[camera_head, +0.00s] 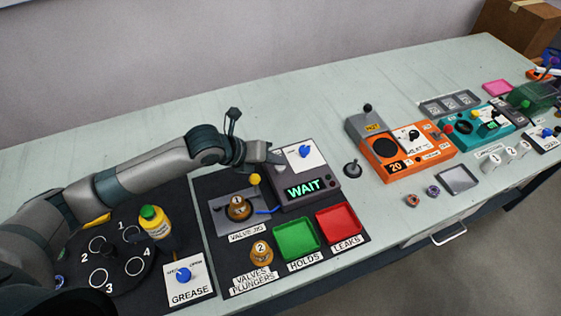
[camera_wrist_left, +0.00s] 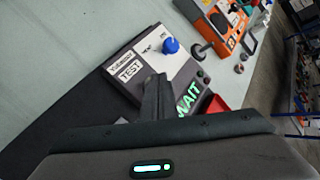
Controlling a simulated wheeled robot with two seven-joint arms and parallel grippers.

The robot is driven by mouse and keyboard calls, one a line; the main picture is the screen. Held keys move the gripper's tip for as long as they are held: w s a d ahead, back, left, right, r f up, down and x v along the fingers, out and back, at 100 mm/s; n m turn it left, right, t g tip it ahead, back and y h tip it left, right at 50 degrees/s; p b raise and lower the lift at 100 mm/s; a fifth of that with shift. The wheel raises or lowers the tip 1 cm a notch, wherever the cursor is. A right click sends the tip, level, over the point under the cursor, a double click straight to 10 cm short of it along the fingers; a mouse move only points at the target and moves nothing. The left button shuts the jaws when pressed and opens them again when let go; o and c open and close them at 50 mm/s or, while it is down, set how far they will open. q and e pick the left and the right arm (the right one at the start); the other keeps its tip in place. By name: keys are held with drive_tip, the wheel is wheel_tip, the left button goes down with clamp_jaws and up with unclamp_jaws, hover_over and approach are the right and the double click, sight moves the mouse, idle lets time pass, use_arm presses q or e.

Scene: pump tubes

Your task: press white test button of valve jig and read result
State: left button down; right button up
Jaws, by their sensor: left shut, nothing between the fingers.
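The valve jig's tester box (camera_head: 322,196) stands mid-table with a lit display (camera_head: 304,188) reading WAIT in green. The display also shows in the left wrist view (camera_wrist_left: 188,103). A white TEST label (camera_wrist_left: 131,70) is on its top, beside a blue vent knob (camera_wrist_left: 170,45). My left gripper (camera_head: 277,160) is shut and empty, its tips over the box's top left near the TEST label. The white button itself is hidden by the fingers, so contact cannot be told. A brass valve marked 1 (camera_head: 238,208) sits in the jig. My right gripper is out of view.
A second brass valve (camera_head: 261,252), a green tray (camera_head: 296,238) and a red tray (camera_head: 338,224) lie in front. A yellow grease bottle (camera_head: 155,222) stands left. An orange device (camera_head: 405,153) stands right. The table behind the box is clear.

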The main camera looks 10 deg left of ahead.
sight(276, 168)
use_arm(q)
drive_tip(key=shift+r, duration=0.15)
wheel_tip(276, 168, up, 6)
drive_tip(key=p, duration=0.5)
drive_tip(key=shift+p, duration=0.35)
idle(1.0)
